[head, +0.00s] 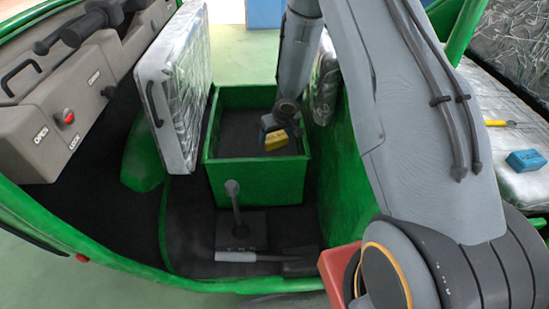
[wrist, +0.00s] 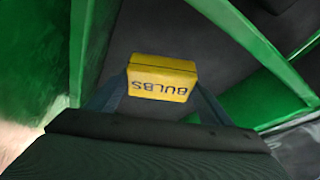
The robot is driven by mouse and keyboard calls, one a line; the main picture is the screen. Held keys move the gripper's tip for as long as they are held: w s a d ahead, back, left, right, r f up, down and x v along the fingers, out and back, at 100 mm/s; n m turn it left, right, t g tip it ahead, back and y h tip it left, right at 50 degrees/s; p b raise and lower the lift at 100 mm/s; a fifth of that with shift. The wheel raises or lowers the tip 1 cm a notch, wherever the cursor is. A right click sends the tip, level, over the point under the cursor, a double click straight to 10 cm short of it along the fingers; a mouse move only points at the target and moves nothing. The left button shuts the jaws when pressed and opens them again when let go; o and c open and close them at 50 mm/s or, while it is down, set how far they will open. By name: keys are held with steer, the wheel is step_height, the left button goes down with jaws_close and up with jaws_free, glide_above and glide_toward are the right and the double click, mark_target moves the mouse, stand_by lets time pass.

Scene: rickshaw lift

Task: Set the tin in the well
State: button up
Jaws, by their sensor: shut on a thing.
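A yellow tin (head: 276,140) marked BULBS sits between the fingers of my gripper (head: 268,126). In the wrist view the tin (wrist: 163,75) lies between the two fingers (wrist: 160,98), one at each side of it. The well (head: 257,182) is an open green box with a dark floor. In the head view the tin and my gripper show inside the well's outline, toward its right side. Whether the tin touches the floor I cannot tell.
A silver seat cushion (head: 178,95) stands upright along the well's left side. A lever (head: 234,205) rises in front of the well. A blue box (head: 525,160) and a yellow-handled tool (head: 500,123) lie on the right seat. A grey panel (head: 55,110) with latches is at left.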

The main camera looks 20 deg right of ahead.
mark_target(278, 145)
steer(key=shift+f+b, duration=3.4)
steer(key=shift+f, duration=0.9)
steer(key=shift+f, duration=0.15)
steer(key=o, duration=1.1)
steer(key=shift+p+v, duration=1.55)
steer(key=shift+v, duration=2.35)
